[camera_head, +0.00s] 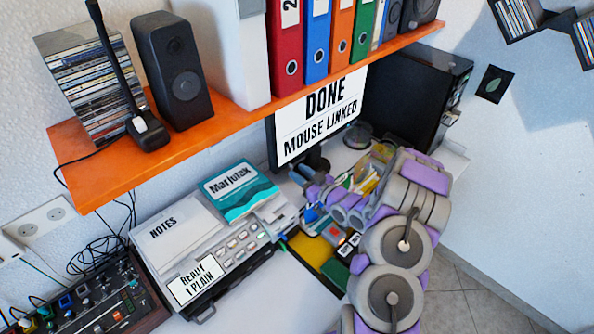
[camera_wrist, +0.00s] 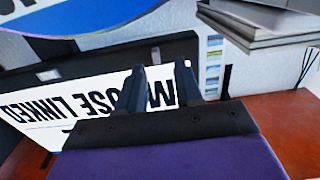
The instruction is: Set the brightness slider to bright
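I cannot pick out a brightness slider for certain in either view. A monitor (camera_head: 318,113) stands under the orange shelf, and its screen reads "DONE MOUSE LINKED". The screen (camera_wrist: 85,105) also shows upside down in the wrist view, behind my gripper (camera_wrist: 160,82). My gripper's two dark fingers are apart, with only the screen seen between them. In the head view my grey and purple arm reaches over the right of the desk and hides part of it, and the fingertips are hard to make out there.
A mixer with knobs (camera_head: 95,303) sits at the lower left. A printer-like device (camera_head: 215,262) with buttons and a "READY 1 PLAIN" label is beside it. The orange shelf (camera_head: 215,128) overhangs the desk, holding a speaker (camera_head: 172,70) and binders. A black case (camera_head: 408,95) stands right of the monitor.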

